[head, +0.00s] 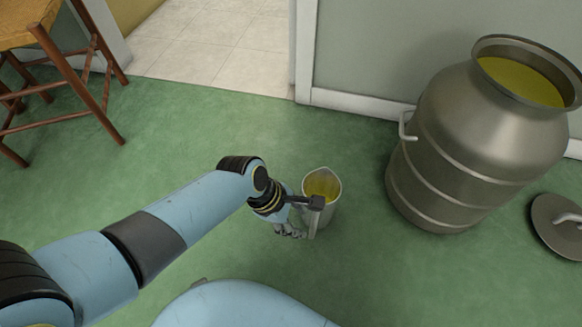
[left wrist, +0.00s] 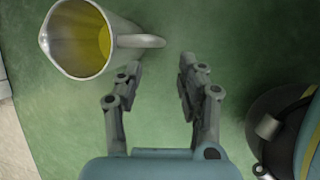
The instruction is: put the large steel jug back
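The steel jug (head: 331,214) stands upright on the green floor with yellow-green liquid inside. In the left wrist view the jug (left wrist: 80,40) is at the upper left, its handle (left wrist: 140,41) reaching right, ahead of the fingertips. My left gripper (head: 292,229) is beside the jug on its left and partly overlaps it in the head view. In the left wrist view the gripper (left wrist: 160,70) is open, its fingers apart with only floor between them. Whether a finger touches the handle cannot be told. My right gripper is not in view.
A large steel churn (head: 455,150) full of yellow-green liquid stands right of the jug, with a side handle. Its round lid (head: 557,225) lies on the floor at the far right. A wooden stool (head: 75,75) stands upper left. Green floor (head: 190,125) is clear between.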

